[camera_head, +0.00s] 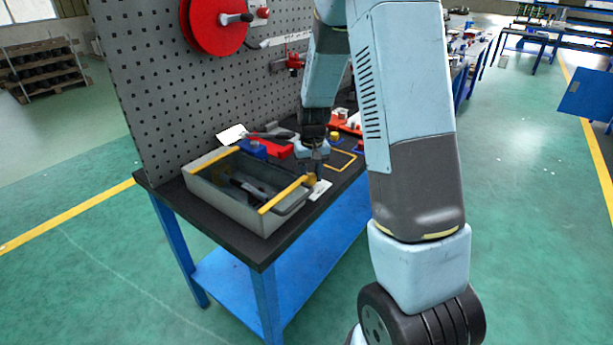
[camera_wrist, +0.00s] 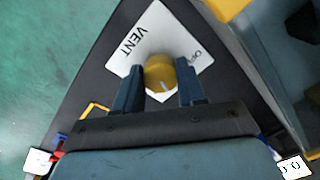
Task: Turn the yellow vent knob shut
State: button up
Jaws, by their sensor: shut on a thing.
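The yellow vent knob (camera_wrist: 160,73) sits on a white plate (camera_wrist: 138,40) lettered VENT, with another word partly hidden at its right side. A pale pointer line shows on the knob's face, towards its lower edge in the wrist view. My gripper (camera_wrist: 160,88) has one finger on each side of the knob and is shut on it. In the head view the gripper (camera_head: 314,160) points down at the bench, and the knob (camera_head: 311,180) shows just below it on the white plate (camera_head: 321,189).
A grey tray (camera_head: 225,205) with yellow edges and dark tools stands on the dark bench, close to the knob. A grey pegboard (camera_head: 200,90) with a red reel (camera_head: 210,25) rises behind. Red and blue items lie beyond the tray. The bench edge is near the plate.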

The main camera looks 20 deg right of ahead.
aim_at(312, 176)
jog(key=m, duration=0.5)
jog(key=shift+s+f, duration=0.1)
jog(key=shift+s, duration=0.1)
dwell(0.4)
jog(key=o, duration=1.1)
jog(key=shift+w, duration=0.1)
jog(key=shift+c, duration=0.2)
jog(key=shift+r, duration=0.2)
notch_tip(312, 176, up, 13)
jog(key=shift+d+r, duration=0.2)
